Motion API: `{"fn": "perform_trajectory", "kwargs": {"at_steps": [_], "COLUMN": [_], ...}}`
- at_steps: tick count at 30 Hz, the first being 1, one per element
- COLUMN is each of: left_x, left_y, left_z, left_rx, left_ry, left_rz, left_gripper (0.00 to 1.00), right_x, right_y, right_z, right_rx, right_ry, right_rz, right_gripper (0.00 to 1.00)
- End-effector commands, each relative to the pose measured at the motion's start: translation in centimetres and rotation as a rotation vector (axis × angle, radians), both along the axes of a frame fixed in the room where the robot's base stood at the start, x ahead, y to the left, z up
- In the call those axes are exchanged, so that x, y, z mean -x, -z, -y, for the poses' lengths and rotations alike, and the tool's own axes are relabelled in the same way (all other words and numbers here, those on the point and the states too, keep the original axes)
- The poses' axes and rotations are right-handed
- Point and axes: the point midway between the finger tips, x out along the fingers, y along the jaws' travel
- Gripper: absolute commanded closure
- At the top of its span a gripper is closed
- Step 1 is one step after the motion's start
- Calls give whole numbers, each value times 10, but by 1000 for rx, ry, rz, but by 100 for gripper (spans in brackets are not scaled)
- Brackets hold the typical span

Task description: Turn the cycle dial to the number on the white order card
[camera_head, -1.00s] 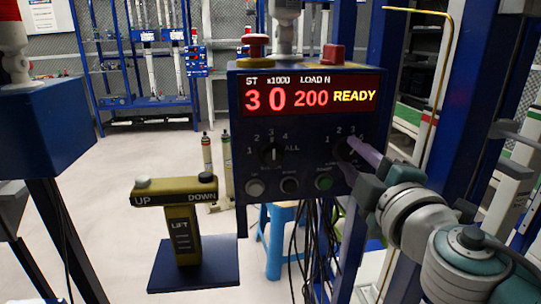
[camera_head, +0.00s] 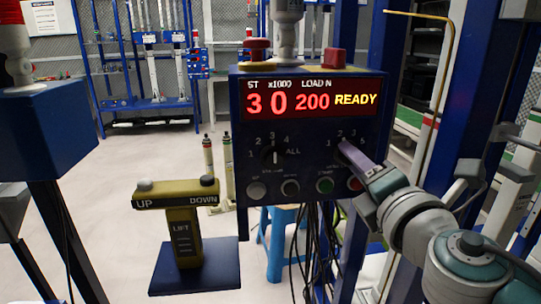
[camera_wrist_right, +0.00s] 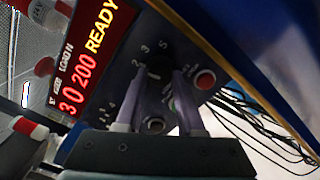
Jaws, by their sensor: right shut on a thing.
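The control box (camera_head: 310,128) has a red display with 30, 200 and READY. Its right-hand dial, numbered 1 to 5, shows as a dark knob (camera_wrist_right: 154,72) in the wrist view, below the 2 and 3. My right gripper (camera_head: 346,148) is shut on that knob, and its fingers hide most of it in the head view. In the wrist view its fingers (camera_wrist_right: 153,88) stand on either side of the knob. The knob's pointer setting cannot be read. I cannot make out a white order card with certainty. My left gripper is not in view.
A second dial (camera_head: 275,156), marked 1 to 4 and ALL, sits left of the held one. Buttons, including a green one (camera_head: 324,185), line the box below. A lift pedestal (camera_head: 184,225) stands at left. Cables hang beneath the box.

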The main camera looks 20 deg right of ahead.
Motion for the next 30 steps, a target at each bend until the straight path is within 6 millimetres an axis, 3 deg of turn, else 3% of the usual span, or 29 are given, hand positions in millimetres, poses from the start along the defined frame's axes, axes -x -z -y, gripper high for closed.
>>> {"fn": "perform_trajectory", "kwargs": {"at_steps": [20,21,28,30], "left_x": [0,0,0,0], "left_y": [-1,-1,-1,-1], "left_z": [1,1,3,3], "left_rx": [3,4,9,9], "left_ry": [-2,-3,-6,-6], "left_rz": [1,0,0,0], "left_gripper": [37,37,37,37], "right_x": [0,0,0,0], "right_y": [-1,-1,0,0], "right_z": [0,0,0,0], "right_rx": [62,62,60,60], "right_ry": [-1,-1,-1,-1], "right_rz": [-13,-13,-14,-14], "right_gripper": [100,60,35,32]}}
